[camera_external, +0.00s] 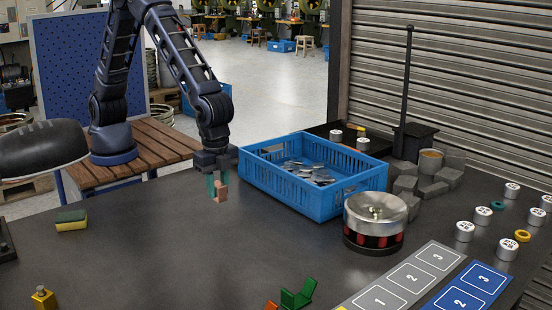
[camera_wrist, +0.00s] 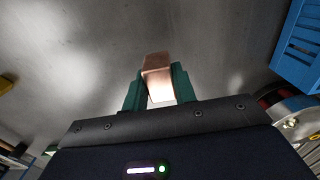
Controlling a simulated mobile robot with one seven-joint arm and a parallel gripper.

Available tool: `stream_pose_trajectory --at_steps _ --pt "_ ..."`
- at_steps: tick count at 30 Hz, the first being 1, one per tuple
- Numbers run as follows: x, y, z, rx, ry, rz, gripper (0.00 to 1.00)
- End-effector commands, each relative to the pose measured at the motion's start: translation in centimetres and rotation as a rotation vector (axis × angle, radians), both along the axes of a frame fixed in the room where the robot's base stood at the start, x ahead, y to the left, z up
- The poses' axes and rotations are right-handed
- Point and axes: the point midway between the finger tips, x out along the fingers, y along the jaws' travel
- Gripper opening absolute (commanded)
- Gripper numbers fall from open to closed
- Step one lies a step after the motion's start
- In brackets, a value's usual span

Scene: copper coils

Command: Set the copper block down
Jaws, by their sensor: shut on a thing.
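The copper block (camera_external: 221,194) is a small pinkish-brown piece at the lower end of my gripper (camera_external: 217,184). In the wrist view, the copper block (camera_wrist: 157,76) sits between the two green fingers of my gripper (camera_wrist: 159,88), which are shut on it. The gripper points down over the dark table top (camera_external: 170,250), just left of the blue crate. I cannot tell whether the block touches the table or hangs slightly above it.
The blue crate (camera_external: 262,183) with metal pieces stands close on the right. A round metal-topped device (camera_external: 375,235), numbered mats (camera_external: 380,298) and white cylinders (camera_external: 465,231) lie farther right. A sponge (camera_external: 71,220) is at left.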

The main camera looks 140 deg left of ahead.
Motion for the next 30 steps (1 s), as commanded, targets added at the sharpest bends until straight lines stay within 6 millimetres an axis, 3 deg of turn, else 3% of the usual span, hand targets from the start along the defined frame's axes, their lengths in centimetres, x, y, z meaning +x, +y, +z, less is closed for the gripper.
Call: stream_pose_trajectory --at_steps 9,20,30 --pt "0.0 0.0 -6.4 0.000 0.002 0.000 0.00" --pt "0.0 0.0 -9.0 0.000 -0.001 0.000 0.00" --pt "0.0 0.0 -12.7 0.000 0.000 0.000 0.00"
